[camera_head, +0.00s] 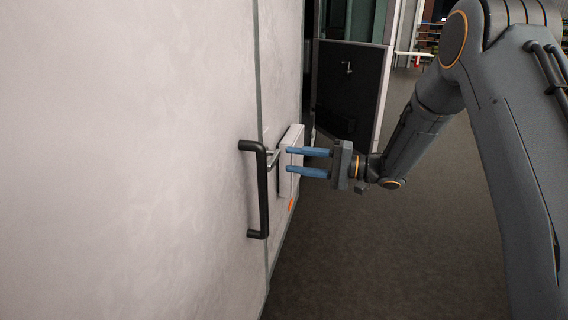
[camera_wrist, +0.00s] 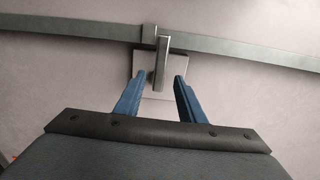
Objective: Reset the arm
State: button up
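My gripper (camera_head: 308,162) has two blue fingers and points left at a pale wall or door panel in the head view. Its fingers are apart with nothing between them in the head view. In the wrist view, the open fingers (camera_wrist: 157,90) point toward a grey metal lever or latch (camera_wrist: 160,62) on a square plate. The lever lies beyond and between the fingertips. I cannot tell whether the fingertips touch the plate. My arm reaches in from the right side of the head view.
A black bar handle (camera_head: 263,190) stands on the pale panel (camera_head: 130,150), left of my gripper. A white box (camera_head: 291,150) sticks out behind the fingers. A dark door (camera_head: 346,92) stands behind. Dark floor (camera_head: 390,250) below my arm is clear.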

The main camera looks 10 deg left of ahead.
jog(key=shift+d, duration=0.65)
jog(key=w+d+m+t+h, duration=0.1)
jog(key=w+d+t+h, duration=0.6)
jog(key=w+d+t, duration=0.15)
jog(key=s+d+f+h+b, duration=0.1)
jog(key=s+d+f+h, duration=0.2)
jog(key=d, duration=0.4)
jog(key=s+d+f+h, duration=0.1)
jog(key=s+d+h, duration=0.2)
jog(key=d+h, duration=0.25)
jog(key=s+d+f+g, duration=0.2)
jog(key=s, duration=0.7)
jog(key=s+d+f+n+g+h, duration=0.1)
jog(key=s+d+f+g, duration=0.1)
jog(key=s, duration=0.8)
jog(key=s+d+f+g+h, duration=0.1)
jog(key=s+d+f+g, duration=0.1)
jog(key=s, duration=0.8)
jog(key=shift+s+d+f+n+g+b, duration=0.15)
jog(key=shift+d+f+n+g+b, duration=0.2)
jog(key=shift+d+g, duration=0.55)
